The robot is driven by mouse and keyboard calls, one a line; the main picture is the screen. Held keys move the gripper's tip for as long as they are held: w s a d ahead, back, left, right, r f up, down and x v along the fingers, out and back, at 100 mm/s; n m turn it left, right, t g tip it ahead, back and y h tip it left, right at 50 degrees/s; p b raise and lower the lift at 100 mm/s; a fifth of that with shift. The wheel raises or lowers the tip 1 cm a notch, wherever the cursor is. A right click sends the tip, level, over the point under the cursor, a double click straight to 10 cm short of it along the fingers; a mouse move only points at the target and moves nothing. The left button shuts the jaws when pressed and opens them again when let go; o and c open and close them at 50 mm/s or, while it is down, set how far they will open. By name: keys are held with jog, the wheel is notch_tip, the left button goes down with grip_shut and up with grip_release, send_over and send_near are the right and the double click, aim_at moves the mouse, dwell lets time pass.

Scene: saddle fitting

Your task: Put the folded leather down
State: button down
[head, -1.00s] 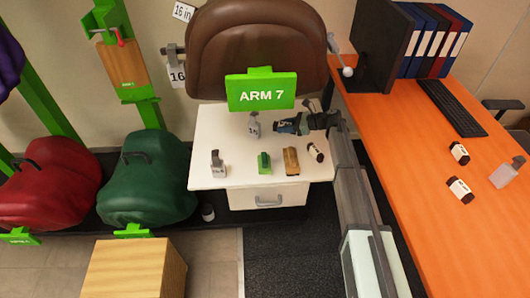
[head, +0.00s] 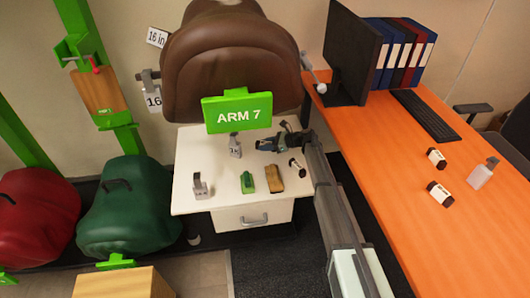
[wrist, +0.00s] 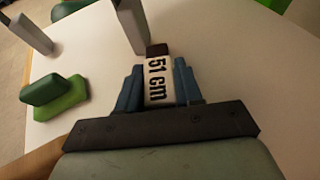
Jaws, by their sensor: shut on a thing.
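My gripper (wrist: 158,90) has blue fingers and is shut on a small dark brown piece with a white "51 cm" label (wrist: 157,80), which I take as the folded leather. Its brown end shows beyond the fingers in the wrist view. In the head view my gripper (head: 268,144) is low over the back right of the white cabinet top (head: 190,175). The held piece is hard to make out there. I cannot tell whether it touches the surface.
A grey metal stand (head: 235,147) is just left of my gripper. Another stand (head: 200,187), a green block (head: 247,183), a tan block (head: 274,179) and a dark labelled roll (head: 297,168) are on the cabinet. The green ARM 7 sign (head: 237,112) and brown saddle (head: 228,60) rise behind.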

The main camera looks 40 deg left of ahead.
aim_at(266, 156)
jog(key=shift+f, duration=1.9)
jog(key=shift+f, duration=0.1)
jog(key=c, duration=0.7)
grip_release()
jog(key=shift+c, duration=0.2)
jog(key=shift+v, duration=3.8)
